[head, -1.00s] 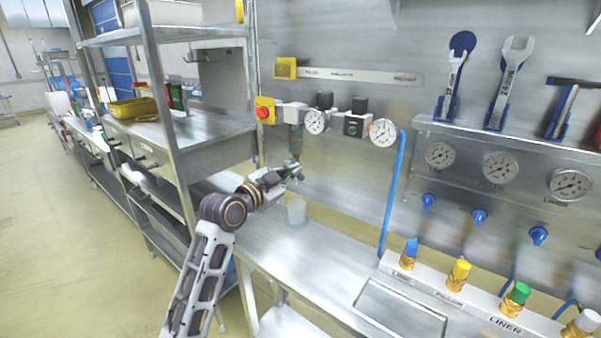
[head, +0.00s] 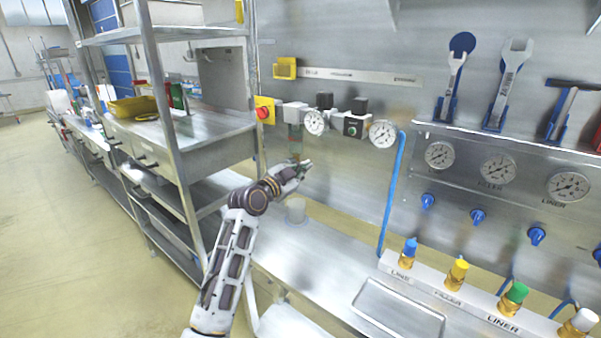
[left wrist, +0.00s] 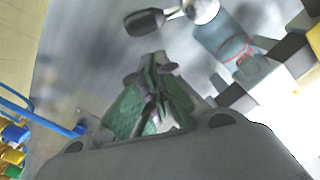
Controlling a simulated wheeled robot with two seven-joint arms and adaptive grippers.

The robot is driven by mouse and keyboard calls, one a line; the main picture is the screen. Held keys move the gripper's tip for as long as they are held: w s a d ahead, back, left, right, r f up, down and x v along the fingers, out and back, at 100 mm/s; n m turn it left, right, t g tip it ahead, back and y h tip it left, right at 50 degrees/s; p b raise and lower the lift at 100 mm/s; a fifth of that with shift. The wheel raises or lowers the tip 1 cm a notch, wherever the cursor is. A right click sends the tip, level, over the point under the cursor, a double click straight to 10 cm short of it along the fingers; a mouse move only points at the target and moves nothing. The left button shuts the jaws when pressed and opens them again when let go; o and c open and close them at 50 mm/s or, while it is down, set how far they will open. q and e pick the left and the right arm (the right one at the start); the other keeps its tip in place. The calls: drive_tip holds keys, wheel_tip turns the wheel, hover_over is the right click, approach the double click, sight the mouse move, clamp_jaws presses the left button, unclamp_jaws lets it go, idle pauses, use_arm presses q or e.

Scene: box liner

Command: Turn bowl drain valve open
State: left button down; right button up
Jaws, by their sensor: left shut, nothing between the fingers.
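The filter bowl (head: 295,139) hangs under the regulator row on the back wall, with its drain end low, just above my left gripper. My left gripper (head: 304,166) is shut and empty, close below the bowl; I cannot tell if it touches the drain valve. In the left wrist view the green-padded fingers (left wrist: 155,68) are together. The clear bowl (left wrist: 224,44) with a red ring lies beyond them to the upper right. A dark rounded part (left wrist: 145,21) on a metal stem is just past the fingertips; I cannot tell if it is the valve handle. My right gripper is out of view.
A clear cup (head: 296,210) stands on the bench below the gripper. Two gauges (head: 382,133) and a red button (head: 263,113) flank the bowl. A blue hose (head: 391,195) runs down at the right. A shelf rack (head: 170,100) stands at the left.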

use_arm(q)
drive_tip(key=shift+w+a+f, duration=0.25)
drive_tip(key=shift+w+f, duration=0.1)
drive_tip(key=shift+f, duration=0.25)
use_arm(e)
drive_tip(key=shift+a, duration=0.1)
use_arm(q)
drive_tip(key=shift+f, duration=0.15)
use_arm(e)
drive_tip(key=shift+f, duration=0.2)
use_arm(q)
drive_tip(key=shift+f+m+b, duration=0.1)
drive_tip(key=shift+m+b, duration=0.3)
drive_tip(key=shift+b, duration=0.05)
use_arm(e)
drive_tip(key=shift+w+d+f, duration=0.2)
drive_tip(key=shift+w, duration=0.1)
